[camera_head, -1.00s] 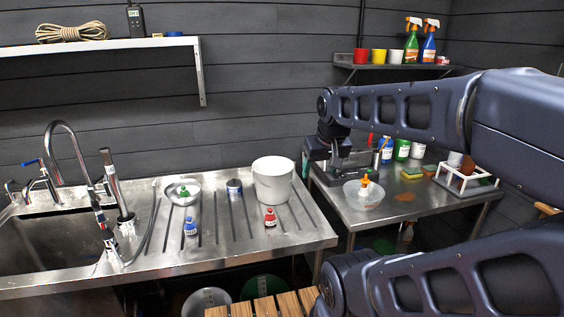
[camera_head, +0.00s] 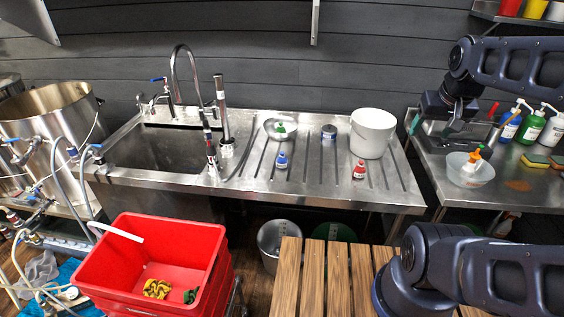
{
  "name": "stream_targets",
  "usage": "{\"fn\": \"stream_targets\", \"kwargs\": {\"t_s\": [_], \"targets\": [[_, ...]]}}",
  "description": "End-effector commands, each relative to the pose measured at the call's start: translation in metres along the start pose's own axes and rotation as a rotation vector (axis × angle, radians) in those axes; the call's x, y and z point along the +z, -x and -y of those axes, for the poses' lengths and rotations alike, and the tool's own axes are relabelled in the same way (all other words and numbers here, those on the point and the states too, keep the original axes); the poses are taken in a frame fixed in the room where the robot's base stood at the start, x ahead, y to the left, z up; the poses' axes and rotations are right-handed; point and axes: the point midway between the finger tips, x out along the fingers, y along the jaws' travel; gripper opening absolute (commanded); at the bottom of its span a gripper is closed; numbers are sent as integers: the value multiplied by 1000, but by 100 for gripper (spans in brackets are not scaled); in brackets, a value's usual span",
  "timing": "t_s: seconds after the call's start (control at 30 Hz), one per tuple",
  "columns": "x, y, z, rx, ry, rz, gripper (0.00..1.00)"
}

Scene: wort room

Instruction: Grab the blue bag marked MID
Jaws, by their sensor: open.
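A small blue bag (camera_head: 281,161) with a pale label stands upright on the ribbed steel drainboard (camera_head: 330,192), right of the sink. The label is too small to read. A similar red bag (camera_head: 358,170) stands to its right, and a green one (camera_head: 281,130) sits in a shallow metal bowl (camera_head: 268,134) behind it. My gripper (camera_head: 452,122) is open, over the left part of the right-hand steel table, well to the right of the blue bag. Its fingertips are small and dark, and nothing shows between them.
A white bucket (camera_head: 372,134) and a dark tin (camera_head: 329,132) stand behind the bags. The tall tap (camera_head: 190,75) rises left of them. A red crate (camera_head: 150,258) and a slatted wooden top (camera_head: 310,275) are in front. The drainboard around the blue bag is clear.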

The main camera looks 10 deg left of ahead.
Motion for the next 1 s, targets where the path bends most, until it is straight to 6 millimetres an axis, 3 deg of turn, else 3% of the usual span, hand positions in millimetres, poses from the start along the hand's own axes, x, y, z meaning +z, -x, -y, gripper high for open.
{"fn": "stream_targets", "kwargs": {"t_s": [0.77,1.0], "targets": [[0,0,0,0,2,0,68],[-25,-7,10,8,128,39,68]]}}
